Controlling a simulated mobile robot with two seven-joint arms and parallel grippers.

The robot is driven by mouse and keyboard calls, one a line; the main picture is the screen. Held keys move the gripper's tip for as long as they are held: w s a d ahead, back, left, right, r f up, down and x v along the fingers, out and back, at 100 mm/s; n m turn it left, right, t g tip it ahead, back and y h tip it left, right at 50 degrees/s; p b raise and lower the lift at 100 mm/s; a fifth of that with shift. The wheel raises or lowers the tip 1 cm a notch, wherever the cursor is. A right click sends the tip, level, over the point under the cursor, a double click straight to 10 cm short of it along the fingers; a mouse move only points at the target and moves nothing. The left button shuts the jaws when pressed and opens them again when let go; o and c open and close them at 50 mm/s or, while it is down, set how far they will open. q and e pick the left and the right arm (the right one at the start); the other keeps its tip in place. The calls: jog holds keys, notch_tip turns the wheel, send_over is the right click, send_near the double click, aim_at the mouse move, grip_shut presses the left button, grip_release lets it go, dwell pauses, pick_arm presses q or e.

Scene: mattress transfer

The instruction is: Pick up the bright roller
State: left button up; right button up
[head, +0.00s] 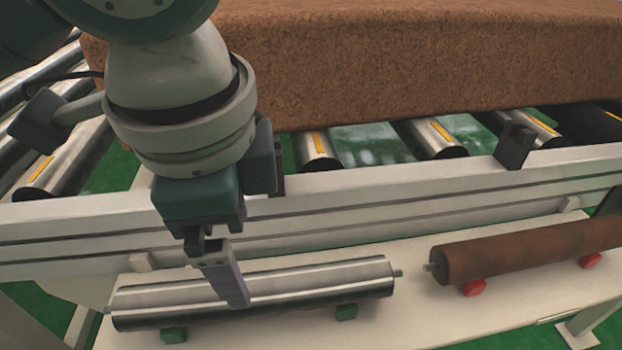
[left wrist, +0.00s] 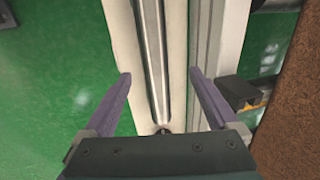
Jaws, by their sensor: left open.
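The bright roller (head: 325,282) is a shiny metal cylinder lying on green supports on the white shelf (head: 405,318) in the head view. My left gripper (head: 236,298) points down at it, and one finger covers part of its middle. In the left wrist view the left gripper (left wrist: 160,74) is open, with its two purple fingers apart. The bright roller (left wrist: 152,50) runs lengthwise between the fingers there, and nothing is gripped. My right gripper is not in view.
A brown rusty roller (head: 530,247) lies on red supports to the right. Behind the shelf runs the pale conveyor rail (head: 400,212), close to the left gripper. A large brown mattress (head: 420,60) rests on the conveyor rollers. The floor is green.

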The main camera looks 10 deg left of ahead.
aim_at(252, 287)
pick_arm(q)
jog(key=d+f, duration=0.1)
jog(key=d+f+b, duration=0.1)
jog(key=shift+s+f, duration=0.35)
jog(key=shift+s, duration=0.05)
jog(key=shift+w+a+f+b, duration=0.35)
jog(key=shift+w+a+f, duration=0.25)
jog(key=shift+a+f, duration=0.2)
jog(key=f+b, duration=0.1)
jog(key=f, duration=0.1)
jog(key=f+b, duration=0.1)
jog(key=f, duration=0.1)
jog(key=shift+w+a+f, duration=0.1)
jog(key=shift+w+f, duration=0.1)
jog(key=shift+f, duration=0.15)
jog(key=shift+w+f+b, duration=0.1)
jog(key=shift+f+b, duration=0.35)
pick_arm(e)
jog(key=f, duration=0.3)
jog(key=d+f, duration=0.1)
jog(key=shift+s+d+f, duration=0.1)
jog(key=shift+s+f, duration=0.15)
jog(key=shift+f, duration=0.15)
pick_arm(q)
grip_shut()
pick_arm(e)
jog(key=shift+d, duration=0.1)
pick_arm(q)
jog(key=shift+r, duration=0.1)
